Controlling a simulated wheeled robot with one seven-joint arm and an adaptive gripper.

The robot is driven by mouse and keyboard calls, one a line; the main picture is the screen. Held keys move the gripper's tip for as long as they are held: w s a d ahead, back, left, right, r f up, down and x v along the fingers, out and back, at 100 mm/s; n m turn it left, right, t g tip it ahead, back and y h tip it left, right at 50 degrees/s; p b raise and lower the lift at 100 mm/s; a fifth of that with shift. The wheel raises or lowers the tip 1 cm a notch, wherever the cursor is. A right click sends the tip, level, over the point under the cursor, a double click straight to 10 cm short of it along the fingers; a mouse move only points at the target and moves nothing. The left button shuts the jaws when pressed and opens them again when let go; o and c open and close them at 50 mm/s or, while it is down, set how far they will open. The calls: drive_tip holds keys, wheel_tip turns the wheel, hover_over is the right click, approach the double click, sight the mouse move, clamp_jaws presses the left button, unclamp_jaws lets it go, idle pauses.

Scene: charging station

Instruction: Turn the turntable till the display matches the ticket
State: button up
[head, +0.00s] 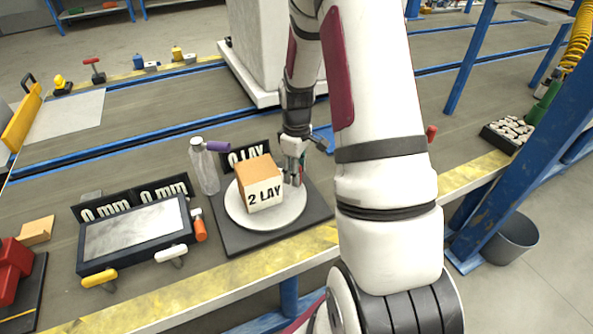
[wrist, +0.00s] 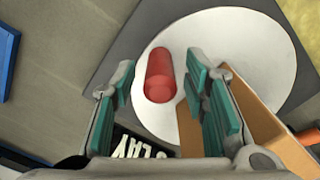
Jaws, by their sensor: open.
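The turntable is a pale round disc (head: 236,213) on a dark square base (head: 240,243); the disc also shows in the wrist view (wrist: 240,40). A tan box (head: 259,170) with a white front reading "2 LAY" stands on the disc. A black display (head: 247,152) behind it reads "0 LAY". In the wrist view a red upright peg (wrist: 160,75) stands on the disc, beside the box. My gripper (head: 294,178) is at the disc's right side, pointing down. Its open fingers (wrist: 161,70) are either side of the peg; contact is not clear.
A framed grey panel (head: 135,233) with two "0 mm" displays (head: 163,190) lies further left. Blue posts (head: 470,60) rise at right.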

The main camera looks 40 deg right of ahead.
clamp_jaws()
drive_tip(key=shift+w, duration=0.1)
drive_tip(key=shift+w+d+r+n+p, duration=0.1)
drive_tip(key=shift+w+d+n+p, duration=0.05)
drive_tip(key=shift+w+n+p, duration=1.4)
drive_tip(key=shift+w+a+n+p, duration=0.25)
drive_tip(key=shift+w+n+p, duration=0.25)
drive_tip(key=shift+w+n, duration=0.65)
drive_tip(key=shift+w+a+n+p, duration=0.25)
drive_tip(key=shift+w+n+p, duration=0.3)
drive_tip(key=shift+n, duration=0.95)
drive_tip(key=shift+w+a+n+p, duration=0.35)
drive_tip(key=shift+w+n, duration=0.2)
drive_tip(key=shift+n, duration=0.15)
drive_tip(key=shift+w+a+n+p, duration=0.2)
drive_tip(key=shift+w+a+n, duration=0.15)
drive_tip(key=shift+w+n, duration=0.3)
drive_tip(key=shift+w+a+n+p, duration=0.45)
drive_tip(key=shift+a+n, duration=0.1)
drive_tip(key=shift+n, duration=0.5)
drive_tip(key=shift+w+a+n+p, duration=0.2)
drive_tip(key=shift+w+a+n, duration=0.15)
drive_tip(key=shift+a+n, duration=0.25)
drive_tip(key=shift+w+a+n+p, duration=0.2)
drive_tip(key=shift+w+a+n, duration=0.15)
drive_tip(key=shift+n, duration=0.45)
drive_tip(key=shift+w+a+n, duration=0.25)
drive_tip(key=shift+a+n, duration=0.65)
drive_tip(key=shift+n, duration=0.1)
